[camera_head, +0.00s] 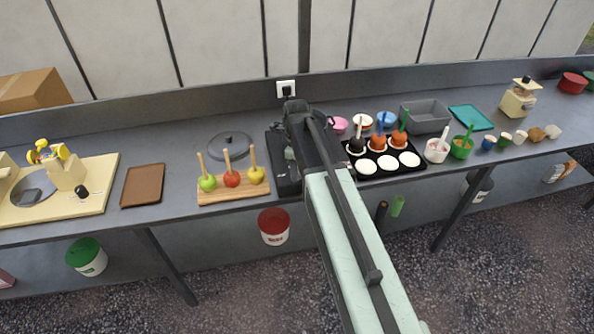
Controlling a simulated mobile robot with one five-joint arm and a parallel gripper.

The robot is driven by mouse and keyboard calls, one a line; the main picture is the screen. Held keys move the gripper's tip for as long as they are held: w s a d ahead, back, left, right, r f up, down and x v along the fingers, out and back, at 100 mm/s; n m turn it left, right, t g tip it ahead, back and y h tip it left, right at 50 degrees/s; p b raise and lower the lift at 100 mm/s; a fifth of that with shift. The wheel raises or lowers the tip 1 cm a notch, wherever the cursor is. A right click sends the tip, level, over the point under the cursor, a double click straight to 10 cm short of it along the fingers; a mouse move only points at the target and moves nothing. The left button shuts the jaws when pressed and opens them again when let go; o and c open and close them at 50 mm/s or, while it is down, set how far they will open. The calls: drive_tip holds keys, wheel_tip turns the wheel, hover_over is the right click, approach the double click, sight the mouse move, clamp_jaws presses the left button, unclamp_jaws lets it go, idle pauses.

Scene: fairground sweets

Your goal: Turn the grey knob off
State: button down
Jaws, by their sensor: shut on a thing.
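My arm reaches over the counter to a dark hotplate (283,180) in the middle. My gripper (291,153) is dark and low at the hotplate, partly covered by my own arm. It is shut on what seems to be the grey knob. The knob itself cannot be made out against the dark gripper and hotplate, so its turn position cannot be read.
A wooden board (233,191) with toffee apples on sticks stands close left of the hotplate. A black tray (387,177) with dipped apples and white rounds stands close right. A brown tray (143,185) lies further left. A wall socket (286,89) is behind.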

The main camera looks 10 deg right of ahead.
drive_tip(key=n, duration=1.3)
drive_tip(key=shift+n, duration=0.3)
drive_tip(key=n, duration=1.4)
drive_tip(key=shift+n, duration=0.3)
drive_tip(key=c, duration=1)
unclamp_jaws()
